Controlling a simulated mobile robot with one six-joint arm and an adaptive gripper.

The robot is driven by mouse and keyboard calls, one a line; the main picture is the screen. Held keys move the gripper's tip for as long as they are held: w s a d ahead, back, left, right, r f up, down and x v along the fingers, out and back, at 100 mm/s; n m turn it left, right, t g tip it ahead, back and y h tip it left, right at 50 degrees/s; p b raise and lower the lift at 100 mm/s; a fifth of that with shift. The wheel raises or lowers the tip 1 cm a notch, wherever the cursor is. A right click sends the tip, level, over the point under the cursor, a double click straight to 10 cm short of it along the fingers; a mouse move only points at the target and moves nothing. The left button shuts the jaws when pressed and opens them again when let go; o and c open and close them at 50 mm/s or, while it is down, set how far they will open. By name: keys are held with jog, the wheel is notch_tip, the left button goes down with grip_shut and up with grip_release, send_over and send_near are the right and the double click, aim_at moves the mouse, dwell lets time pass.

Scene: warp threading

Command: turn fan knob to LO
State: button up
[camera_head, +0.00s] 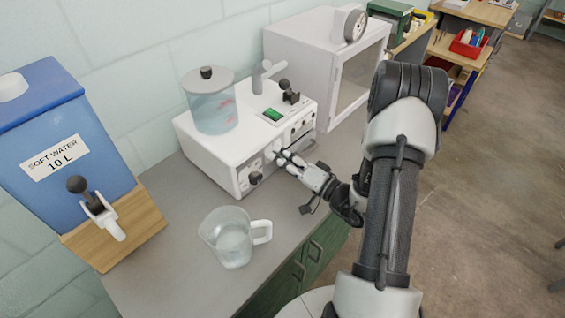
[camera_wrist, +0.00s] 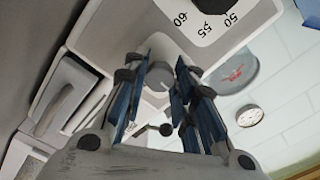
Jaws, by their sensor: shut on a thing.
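A white machine (camera_head: 215,160) stands on the counter against the wall, with its controls on the front panel. My gripper (camera_head: 279,155) is at that front panel, right of a black knob (camera_head: 256,178). In the wrist view my gripper (camera_wrist: 158,85) has its blue-padded fingers on both sides of a small grey knob (camera_wrist: 157,74) and is shut on it. I take this to be the fan knob, but no LO mark or fan label is readable. The fingers hide part of the knob, so I cannot tell its setting.
A black dial (camera_wrist: 212,4) with a scale reading 50, 55 and 60 is close to the fingers. A glass jug (camera_head: 230,240) stands on the counter in front of the machine. A blue soft water tank (camera_head: 60,130) is at left, a white cabinet (camera_head: 305,45) behind.

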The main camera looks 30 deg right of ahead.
jog(key=shift+n, duration=0.5)
jog(key=o, duration=1.1)
jog(key=shift+c, duration=0.2)
jog(key=v, duration=1.2)
jog(key=shift+r, duration=0.1)
